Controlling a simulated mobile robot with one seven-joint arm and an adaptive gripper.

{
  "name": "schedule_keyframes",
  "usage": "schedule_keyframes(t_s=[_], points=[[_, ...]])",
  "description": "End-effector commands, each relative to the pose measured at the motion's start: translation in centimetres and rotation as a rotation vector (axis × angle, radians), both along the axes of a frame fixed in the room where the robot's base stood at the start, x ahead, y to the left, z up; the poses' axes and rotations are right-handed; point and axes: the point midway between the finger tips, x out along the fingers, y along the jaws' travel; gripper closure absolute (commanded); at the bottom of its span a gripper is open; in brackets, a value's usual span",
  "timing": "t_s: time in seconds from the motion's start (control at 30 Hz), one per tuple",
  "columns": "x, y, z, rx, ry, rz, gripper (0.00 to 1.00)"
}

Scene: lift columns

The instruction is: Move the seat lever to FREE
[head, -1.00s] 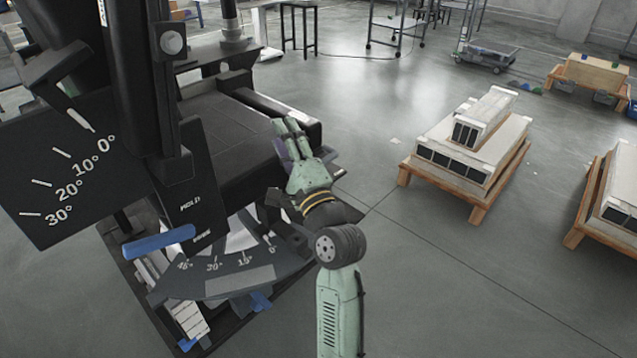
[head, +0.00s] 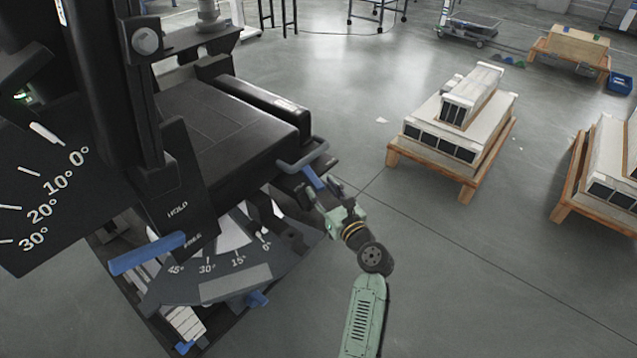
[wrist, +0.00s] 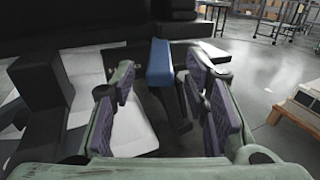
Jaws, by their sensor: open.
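A plate marked HOLD above and, less clearly, FREE below (head: 182,205) stands left of the black seat (head: 235,130). A blue bar handle (head: 147,253) lies beside its lower end. A second blue bar (head: 313,176) sticks out at the seat's front right corner, below a grey-blue curved handle (head: 304,157). I cannot tell for certain which blue bar is the seat lever. My gripper (head: 328,191) is open and empty, just in front of the second bar. In the wrist view this blue bar (wrist: 160,62) stands ahead between my spread purple-padded fingers (wrist: 158,88); contact is not visible.
An angle dial (head: 215,270) marked 45° to 0° sits below the seat, left of my arm. A larger angle plate (head: 45,190) is at far left. Pallets with white units (head: 455,130) stand right. The floor (head: 450,270) between is clear.

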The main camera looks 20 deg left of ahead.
Motion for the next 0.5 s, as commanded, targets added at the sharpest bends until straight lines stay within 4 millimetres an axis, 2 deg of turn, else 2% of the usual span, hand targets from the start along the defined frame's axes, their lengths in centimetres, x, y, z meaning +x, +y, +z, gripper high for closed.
schedule_keyframes(t_s=[0.2, 0.5], points=[[1.5, 1.7, 0.1, 0.000, -0.001, 0.001, 0.58], [1.7, 1.9, 0.0, -0.001, -0.001, 0.000, 0.58]])
